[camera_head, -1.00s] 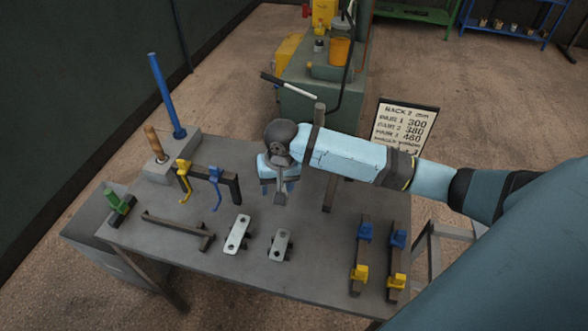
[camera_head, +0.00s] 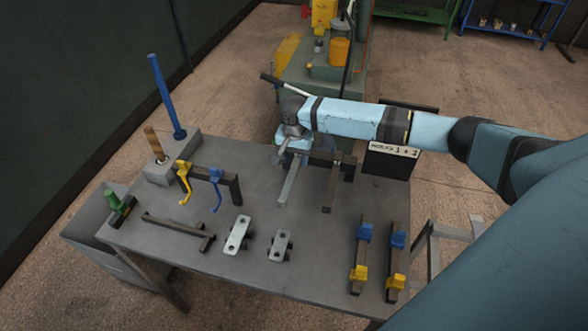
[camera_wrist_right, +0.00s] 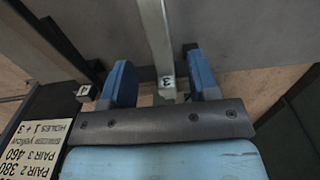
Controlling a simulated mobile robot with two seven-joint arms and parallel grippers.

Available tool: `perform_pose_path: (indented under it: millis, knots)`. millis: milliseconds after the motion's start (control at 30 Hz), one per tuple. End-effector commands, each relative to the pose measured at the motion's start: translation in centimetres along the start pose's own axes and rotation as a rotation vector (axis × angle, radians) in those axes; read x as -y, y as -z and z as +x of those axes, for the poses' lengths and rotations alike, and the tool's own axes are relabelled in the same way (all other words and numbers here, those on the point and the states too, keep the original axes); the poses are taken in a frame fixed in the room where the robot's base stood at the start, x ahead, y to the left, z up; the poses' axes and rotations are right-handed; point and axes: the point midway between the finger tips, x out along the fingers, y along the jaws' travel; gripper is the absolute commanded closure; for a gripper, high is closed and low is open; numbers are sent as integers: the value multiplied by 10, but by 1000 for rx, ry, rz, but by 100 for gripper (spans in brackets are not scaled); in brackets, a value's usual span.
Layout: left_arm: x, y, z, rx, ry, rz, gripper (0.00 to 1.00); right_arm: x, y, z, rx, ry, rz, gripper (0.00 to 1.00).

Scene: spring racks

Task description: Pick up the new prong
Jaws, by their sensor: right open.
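A light grey square bar, which looks like the new prong (camera_head: 288,187), lies toward the back middle of the bench. My left gripper is not in view.
A dark crossbar (camera_head: 348,170) is close to the right of my gripper. Two grey plates (camera_head: 237,235), hooked holders (camera_head: 208,175) and two dark bars with blue and yellow clips (camera_head: 397,268) lie on the bench (camera_head: 190,275). A sign (camera_wrist_right: 45,145) shows in the wrist view.

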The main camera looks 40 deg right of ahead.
Motion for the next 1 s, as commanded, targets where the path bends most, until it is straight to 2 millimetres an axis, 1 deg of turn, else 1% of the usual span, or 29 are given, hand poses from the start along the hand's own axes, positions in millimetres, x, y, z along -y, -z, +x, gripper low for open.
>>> perform_pose_path:
  millis: [133, 300, 400, 500, 700, 767, 800, 867, 900, 933, 1000]
  knots:
    - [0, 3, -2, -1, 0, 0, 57, 0, -1, 11, 0, -1, 0, 45]
    - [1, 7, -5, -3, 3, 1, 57, 1, -4, 37, 0, -1, 0, 45]
    - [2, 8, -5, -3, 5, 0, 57, 0, -4, 49, 0, -1, 0, 45]
    - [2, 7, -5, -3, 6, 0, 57, 0, -4, 54, -1, 0, 1, 45]
    - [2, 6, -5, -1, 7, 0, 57, 0, -4, 54, -1, 1, 0, 45]
    - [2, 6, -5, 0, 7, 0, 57, 0, -4, 54, -1, 1, 0, 58]
    - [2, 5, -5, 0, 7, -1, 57, 0, -4, 54, -1, 1, 0, 68]
    - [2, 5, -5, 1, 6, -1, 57, 0, -4, 54, -1, 1, 0, 81]
    - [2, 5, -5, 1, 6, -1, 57, 0, -4, 54, -1, 1, 0, 91]
    - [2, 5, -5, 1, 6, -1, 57, 0, -4, 54, -1, 1, 0, 98]
    - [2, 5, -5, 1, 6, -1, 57, 1, -4, 53, -1, 3, 0, 99]
